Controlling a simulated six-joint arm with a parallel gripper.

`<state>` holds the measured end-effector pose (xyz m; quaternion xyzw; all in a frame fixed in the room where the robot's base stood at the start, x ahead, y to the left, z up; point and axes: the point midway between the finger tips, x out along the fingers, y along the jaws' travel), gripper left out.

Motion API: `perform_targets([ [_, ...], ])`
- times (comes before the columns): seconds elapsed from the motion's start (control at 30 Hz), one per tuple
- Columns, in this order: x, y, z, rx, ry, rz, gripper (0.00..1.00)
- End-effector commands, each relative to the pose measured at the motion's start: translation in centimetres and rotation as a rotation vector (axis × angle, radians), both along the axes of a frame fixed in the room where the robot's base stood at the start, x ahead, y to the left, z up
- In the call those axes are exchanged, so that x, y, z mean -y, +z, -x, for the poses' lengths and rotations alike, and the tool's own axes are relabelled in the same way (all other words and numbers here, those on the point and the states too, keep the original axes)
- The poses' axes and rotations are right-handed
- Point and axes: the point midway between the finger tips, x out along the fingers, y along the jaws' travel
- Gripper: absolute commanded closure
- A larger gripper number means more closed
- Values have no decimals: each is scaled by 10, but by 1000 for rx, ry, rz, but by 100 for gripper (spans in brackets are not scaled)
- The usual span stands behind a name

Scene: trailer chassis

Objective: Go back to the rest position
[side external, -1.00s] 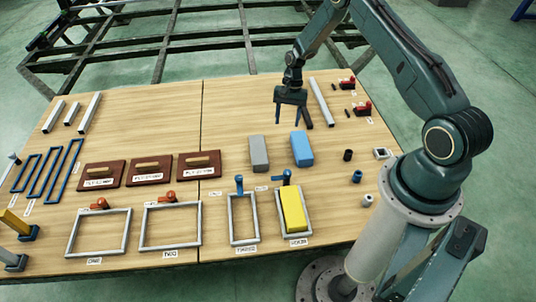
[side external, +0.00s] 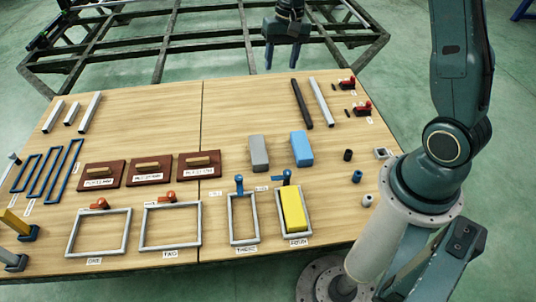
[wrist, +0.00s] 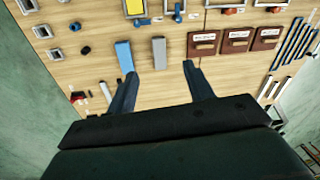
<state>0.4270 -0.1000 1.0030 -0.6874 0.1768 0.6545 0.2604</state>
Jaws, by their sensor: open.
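My gripper (side external: 282,58) is open and empty, raised above the back edge of the table in the side view. Its two fingers also show apart in the wrist view (wrist: 158,75), with bare table wood visible between them. A black bar (side external: 302,104) lies on the table at the back right, beside a light grey bar (side external: 321,101). My gripper is clear of both bars and touches nothing that I can see.
The wooden table (side external: 150,115) holds a grey block (side external: 259,152), a blue block (side external: 301,149), a yellow block (side external: 293,210) in a frame, several metal frames and brown boards (side external: 148,169). A dark chassis frame (side external: 160,50) stands behind the table.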

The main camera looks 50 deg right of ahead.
Motion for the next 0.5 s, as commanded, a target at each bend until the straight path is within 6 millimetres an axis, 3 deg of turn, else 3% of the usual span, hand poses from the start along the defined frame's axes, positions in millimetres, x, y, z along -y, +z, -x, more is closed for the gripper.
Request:
perform_targets([
  [0.2, -22, 46, 26, 64, 89, 40, 48],
  [0.5, -49, 93, 70, 144, 207, 95, 48],
])
